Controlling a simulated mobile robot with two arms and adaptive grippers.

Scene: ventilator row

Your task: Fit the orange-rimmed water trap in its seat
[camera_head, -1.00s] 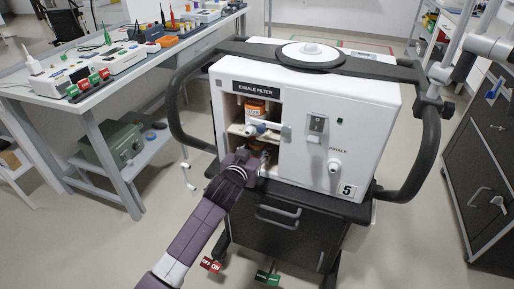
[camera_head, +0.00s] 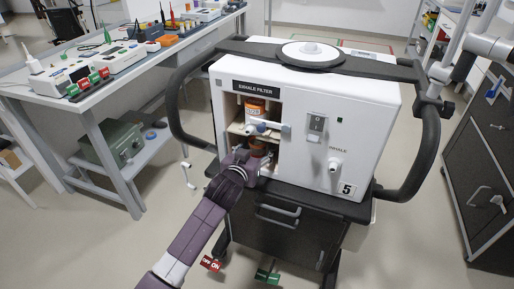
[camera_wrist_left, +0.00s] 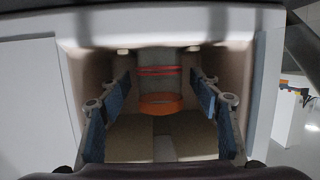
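The ventilator (camera_head: 300,120) has an open compartment at its front left, under an "EXHALE FILTER" label. The orange-rimmed water trap (camera_wrist_left: 160,103) is a grey cup with red lines and an orange ring. In the left wrist view it is upright against the top of the compartment; I cannot tell whether it is locked there. My left gripper (camera_wrist_left: 160,115) is open, its blue-padded fingers on either side of the trap with a gap on each. In the head view this gripper (camera_head: 262,158) reaches into the lower compartment and partly hides the trap. My right gripper is not in view.
An orange-labelled filter (camera_head: 255,106) stands above a white and blue lever (camera_head: 264,127) in the compartment. The compartment walls are close around the fingers. A bench with instruments (camera_head: 105,65) is at the left, a dark cabinet (camera_head: 485,170) at the right.

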